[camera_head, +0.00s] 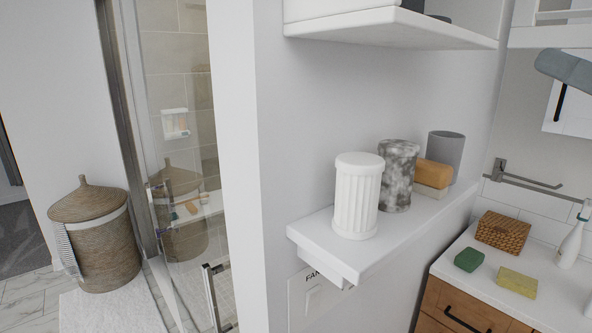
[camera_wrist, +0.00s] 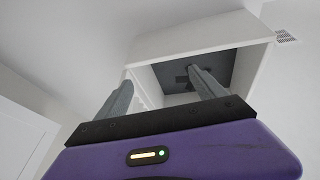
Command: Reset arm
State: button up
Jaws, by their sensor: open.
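My gripper (camera_wrist: 160,93) shows in the wrist view, with two grey fingers spread apart over a dark bar and a purple body. It is open and nothing is between the fingers. Beyond the fingers is a white open-fronted cabinet (camera_wrist: 145,78) with a dark inside, against pale walls and ceiling. In the head view my gripper does not show clearly.
A white shelf (camera_head: 385,231) holds a fluted white jar (camera_head: 357,197), a marbled jar (camera_head: 398,176), sponges (camera_head: 432,175) and a grey cup (camera_head: 446,152). Another shelf (camera_head: 400,25) hangs above. A counter (camera_head: 555,273) is at right. A wicker basket (camera_head: 97,240) stands left by the glass shower door.

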jog(key=d+f+m+t+h, duration=0.25)
jog(key=f+m+h, duration=0.25)
jog(key=f+h, duration=0.25)
jog(key=d+f+m+t+h, duration=0.1)
jog(key=d+f+m+h, duration=0.4)
jog(key=f, duration=0.4)
jog(key=s+a+f+m+g+h, duration=0.2)
jog(key=s+a+f+h, duration=0.15)
jog(key=f, duration=0.55)
jog(key=s+a+f+n+g+y, duration=0.3)
jog(key=s+a+f, duration=0.5)
jog(key=s+f, duration=0.4)
jog(key=s+a+f+n+g+y, duration=0.3)
jog(key=s+a+f+n, duration=0.2)
jog(key=s+a+f, duration=0.4)
jog(key=s+f, duration=0.4)
jog(key=s, duration=0.2)
jog(key=shift+s+a+f+g+y, duration=0.15)
jog(key=shift+s+a+g+y, duration=0.05)
jog(key=shift+s+g+y, duration=0.2)
